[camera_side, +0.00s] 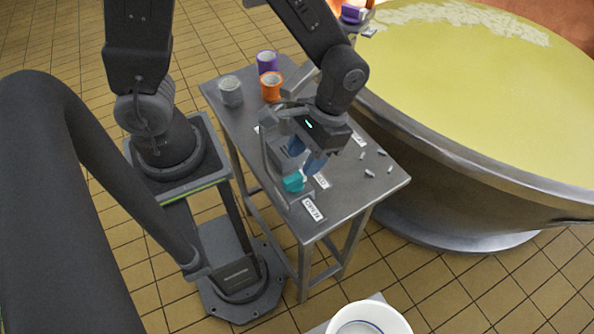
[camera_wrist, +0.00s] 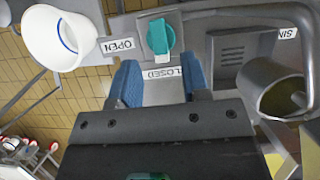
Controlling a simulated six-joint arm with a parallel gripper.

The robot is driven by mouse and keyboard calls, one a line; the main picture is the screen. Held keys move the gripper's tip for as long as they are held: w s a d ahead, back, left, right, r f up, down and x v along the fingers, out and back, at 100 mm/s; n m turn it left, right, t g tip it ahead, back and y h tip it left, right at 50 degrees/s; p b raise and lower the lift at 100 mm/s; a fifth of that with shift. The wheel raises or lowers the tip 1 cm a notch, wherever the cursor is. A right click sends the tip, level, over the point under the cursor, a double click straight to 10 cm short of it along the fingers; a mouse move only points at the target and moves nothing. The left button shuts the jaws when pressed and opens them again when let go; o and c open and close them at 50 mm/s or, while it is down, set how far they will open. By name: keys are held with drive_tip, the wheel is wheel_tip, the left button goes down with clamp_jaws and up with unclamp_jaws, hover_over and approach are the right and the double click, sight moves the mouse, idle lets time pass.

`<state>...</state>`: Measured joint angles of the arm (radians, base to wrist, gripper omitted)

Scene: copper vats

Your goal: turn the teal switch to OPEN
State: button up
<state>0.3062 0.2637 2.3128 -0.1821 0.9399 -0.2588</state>
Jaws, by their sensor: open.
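The teal switch (camera_side: 294,181) sits near the front edge of the metal table, partly behind my gripper in the side view. In the wrist view the teal switch (camera_wrist: 160,36) shows at the top middle, its handle running up and down the picture, one end toward the CLOSED label (camera_wrist: 162,74). The OPEN label (camera_wrist: 117,45) lies to its left. My gripper (camera_wrist: 161,63) has its two blue fingers apart with nothing between them; they point toward the switch. In the side view my gripper (camera_side: 305,156) hangs just above the switch, apparently not touching it.
A metal table (camera_side: 385,184) carries grey (camera_side: 231,92), purple (camera_side: 267,62) and orange (camera_side: 271,86) containers at its far end and several small pieces at right. A large vat (camera_side: 470,165) of yellow contents stands close on the right. A white bowl (camera_side: 368,320) is at the bottom.

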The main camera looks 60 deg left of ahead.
sight(295, 176)
drive_tip(key=x, duration=0.4)
drive_tip(key=shift+s+f, duration=0.1)
drive_tip(key=shift+f, duration=0.3)
clamp_jaws()
drive_tip(key=shift+s, duration=0.1)
